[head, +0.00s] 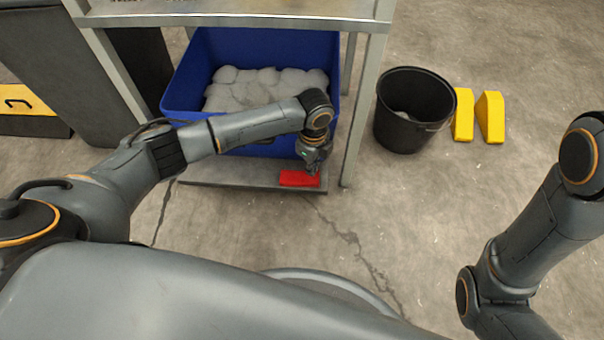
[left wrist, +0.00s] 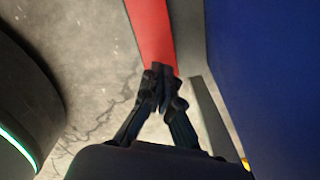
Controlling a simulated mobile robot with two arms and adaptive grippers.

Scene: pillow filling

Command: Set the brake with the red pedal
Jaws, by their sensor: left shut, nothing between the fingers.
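The red pedal (head: 299,179) lies at the front edge of the low grey platform (head: 232,177) under the blue bin, right of its middle. My left gripper (head: 314,170) points down at the pedal's right part; its fingers are together and empty. In the left wrist view the pedal (left wrist: 151,30) is a red strip running up from the shut fingertips (left wrist: 160,72). The tips overlap the pedal's end in that view; I cannot tell whether they touch it. My right arm shows at the right edge, but its gripper is out of view.
The blue bin (head: 248,141) holds grey-white filling (head: 262,88) and stands on the platform beneath a metal table (head: 230,18). A table leg (head: 364,110) is right of my gripper. A black bucket (head: 410,125) and two yellow wedges (head: 490,118) stand farther right. The front floor is clear.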

